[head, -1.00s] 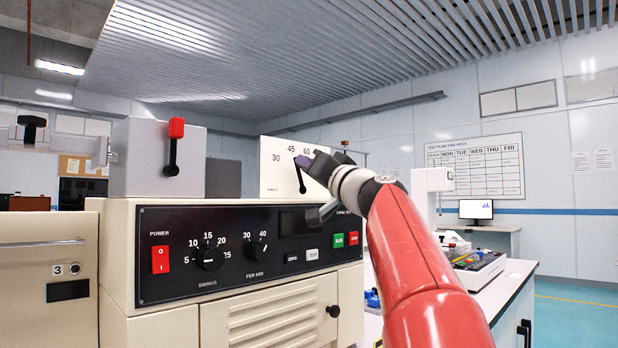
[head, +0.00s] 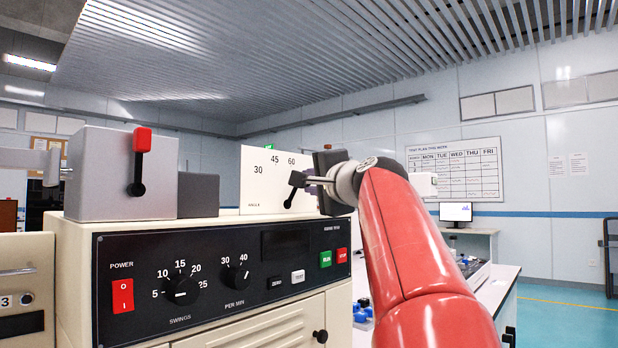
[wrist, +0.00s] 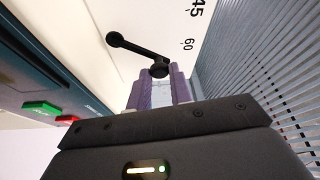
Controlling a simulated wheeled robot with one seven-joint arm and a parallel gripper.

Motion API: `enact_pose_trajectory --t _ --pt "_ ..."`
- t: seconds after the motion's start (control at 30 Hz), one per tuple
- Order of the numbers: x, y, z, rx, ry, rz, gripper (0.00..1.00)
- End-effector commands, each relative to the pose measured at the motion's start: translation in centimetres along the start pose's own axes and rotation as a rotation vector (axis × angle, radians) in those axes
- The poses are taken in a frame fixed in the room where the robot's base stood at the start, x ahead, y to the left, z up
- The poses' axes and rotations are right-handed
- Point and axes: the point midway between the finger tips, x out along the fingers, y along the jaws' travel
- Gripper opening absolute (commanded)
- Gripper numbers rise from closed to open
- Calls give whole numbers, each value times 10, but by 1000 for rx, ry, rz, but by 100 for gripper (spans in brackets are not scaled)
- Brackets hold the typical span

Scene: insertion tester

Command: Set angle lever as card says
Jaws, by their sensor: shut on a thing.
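The angle lever (head: 291,190) is a short black arm with a knob, in front of a white scale plate (head: 262,190) marked 30, 45 and 60. In the head view it leans up to the right, on the 60 side. My gripper (head: 307,183) is at the lever's upper end, beside the plate's right edge. In the wrist view the purple fingers (wrist: 160,90) are shut on the lever's end at the black knob (wrist: 160,69); the fingertips partly hide the grip. The lever's other end shows at the upper left. I cannot make out an instruction card.
The cream tester's front panel (head: 210,265) has a red power switch (head: 122,295), dials and green and red buttons. A grey box (head: 105,170) with a red-tipped lever stands left of the plate. A bench (head: 495,290) with small items stands to the right.

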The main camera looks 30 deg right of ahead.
Motion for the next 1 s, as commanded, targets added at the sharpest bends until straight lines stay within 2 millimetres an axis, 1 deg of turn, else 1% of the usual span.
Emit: enact_pose_trajectory --t 0.2,0.4,0.97,1.0 --pt "2 4 -4 118 -2 47 0" --pt "3 6 -6 180 -2 72 0" --pt "3 8 -6 207 -3 84 0" --pt "3 8 -6 207 -3 84 25"
